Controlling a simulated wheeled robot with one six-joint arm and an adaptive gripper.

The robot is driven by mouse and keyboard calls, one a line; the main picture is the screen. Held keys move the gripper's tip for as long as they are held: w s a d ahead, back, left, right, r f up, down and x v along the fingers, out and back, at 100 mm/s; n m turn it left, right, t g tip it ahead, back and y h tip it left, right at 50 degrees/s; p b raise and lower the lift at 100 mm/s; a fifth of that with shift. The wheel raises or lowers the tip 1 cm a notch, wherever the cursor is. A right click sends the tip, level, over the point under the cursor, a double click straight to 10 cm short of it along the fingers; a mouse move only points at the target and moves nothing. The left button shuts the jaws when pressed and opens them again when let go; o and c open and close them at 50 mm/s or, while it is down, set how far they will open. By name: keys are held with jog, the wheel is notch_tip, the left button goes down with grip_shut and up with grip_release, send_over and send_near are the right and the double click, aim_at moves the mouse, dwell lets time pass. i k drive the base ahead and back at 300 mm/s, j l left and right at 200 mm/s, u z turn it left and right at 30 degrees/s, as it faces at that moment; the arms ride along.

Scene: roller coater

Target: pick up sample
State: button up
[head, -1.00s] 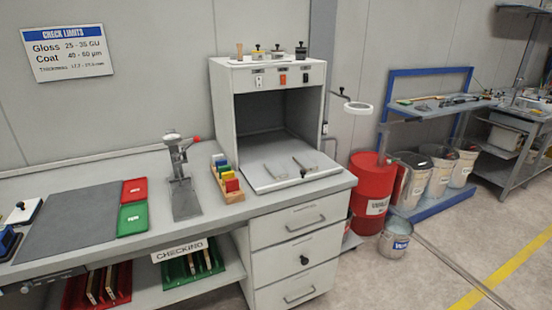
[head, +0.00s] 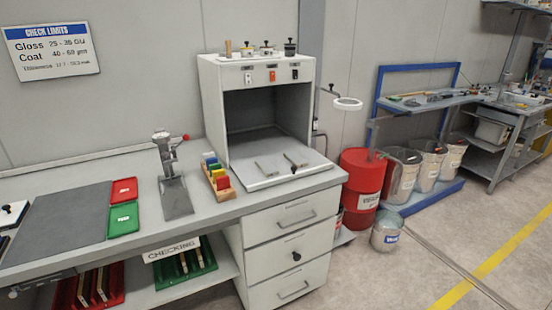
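No thing here is clearly labelled as the sample. Thin wooden-edged panels stand in a red rack (head: 62,293) and a green rack (head: 206,256) on the lower shelf, under the "CHECKING" label (head: 172,250). Several coloured pieces, blue, green, yellow and red, stand in a small wooden holder (head: 222,192) on the bench. My gripper is not in view.
A metal stand (head: 172,185) and an open-fronted grey booth (head: 208,110) occupy the bench (head: 250,203). Drawers (head: 292,255) are below. A red drum (head: 358,190), several buckets and a metal pail (head: 385,236) stand at right. The floor (head: 440,240) in front is clear.

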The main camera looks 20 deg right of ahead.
aim_at(293, 158)
jog(key=i+l, duration=0.1)
jog(key=l, duration=0.4)
jog(key=i+l, duration=0.1)
jog(key=l, duration=0.45)
jog(key=i+l, duration=0.1)
jog(key=l, duration=0.4)
jog(key=i+l, duration=0.1)
jog(key=l, duration=0.45)
jog(key=u, duration=0.05)
